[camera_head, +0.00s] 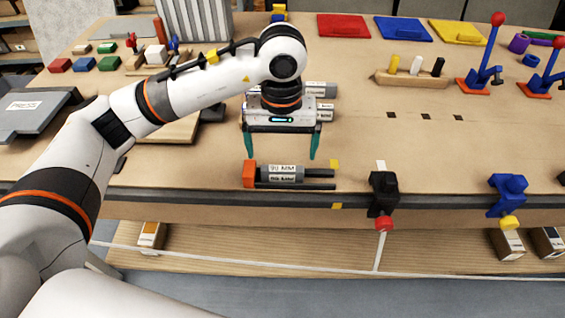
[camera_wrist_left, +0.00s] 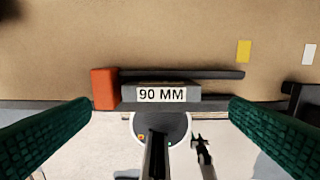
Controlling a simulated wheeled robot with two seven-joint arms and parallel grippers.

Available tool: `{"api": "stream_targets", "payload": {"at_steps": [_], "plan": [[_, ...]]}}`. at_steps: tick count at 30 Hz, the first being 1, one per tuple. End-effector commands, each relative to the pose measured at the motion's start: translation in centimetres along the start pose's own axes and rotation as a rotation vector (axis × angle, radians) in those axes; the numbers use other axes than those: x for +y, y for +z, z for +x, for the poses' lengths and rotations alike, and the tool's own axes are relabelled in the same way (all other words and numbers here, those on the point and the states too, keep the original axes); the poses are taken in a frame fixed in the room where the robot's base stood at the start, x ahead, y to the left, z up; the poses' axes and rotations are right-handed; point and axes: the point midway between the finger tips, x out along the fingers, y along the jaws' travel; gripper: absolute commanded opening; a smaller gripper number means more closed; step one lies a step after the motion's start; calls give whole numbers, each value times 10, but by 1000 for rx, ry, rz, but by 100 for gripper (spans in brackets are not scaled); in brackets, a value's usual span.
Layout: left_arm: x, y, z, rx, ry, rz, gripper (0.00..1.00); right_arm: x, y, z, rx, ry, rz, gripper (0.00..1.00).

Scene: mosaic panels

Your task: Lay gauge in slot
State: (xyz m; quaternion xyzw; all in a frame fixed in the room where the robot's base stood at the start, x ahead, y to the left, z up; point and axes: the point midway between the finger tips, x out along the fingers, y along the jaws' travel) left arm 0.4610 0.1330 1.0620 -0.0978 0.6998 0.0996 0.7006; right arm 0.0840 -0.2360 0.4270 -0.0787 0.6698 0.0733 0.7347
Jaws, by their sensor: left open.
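The gauge (camera_head: 286,171) is a grey block with a white "90 MM" label. It lies lengthwise between two dark rails of the slot, beside the orange end block (camera_head: 249,174), near the table's front edge. In the left wrist view the gauge (camera_wrist_left: 192,94) sits against or very near the orange block (camera_wrist_left: 104,88); the rails (camera_wrist_left: 222,75) run on past its right end. My left gripper (camera_head: 281,153) is open above and just behind the gauge, its green fingers apart and empty. In the wrist view the fingers (camera_wrist_left: 161,108) stand either side, clear of it. My right gripper is not in view.
More grey labelled pieces (camera_head: 324,90) lie behind my left gripper. A black clamp (camera_head: 383,188) and a blue clamp (camera_head: 508,190) stand on the front edge to the right. A wooden peg block (camera_head: 411,79) and red-handled levers (camera_head: 483,72) are farther back. The middle right is mostly clear.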

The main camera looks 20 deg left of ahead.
Motion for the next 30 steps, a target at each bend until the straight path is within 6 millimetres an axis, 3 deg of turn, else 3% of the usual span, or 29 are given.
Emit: {"api": "stream_targets", "payload": {"at_steps": [6, 10, 30], "plan": [[-2, 1, -41, -2, -3, 1, 100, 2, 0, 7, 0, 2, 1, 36], [-2, 0, -53, 0, -3, 1, 100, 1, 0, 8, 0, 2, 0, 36], [-2, 0, -58, 2, -4, 2, 100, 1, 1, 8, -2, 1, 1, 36]]}}
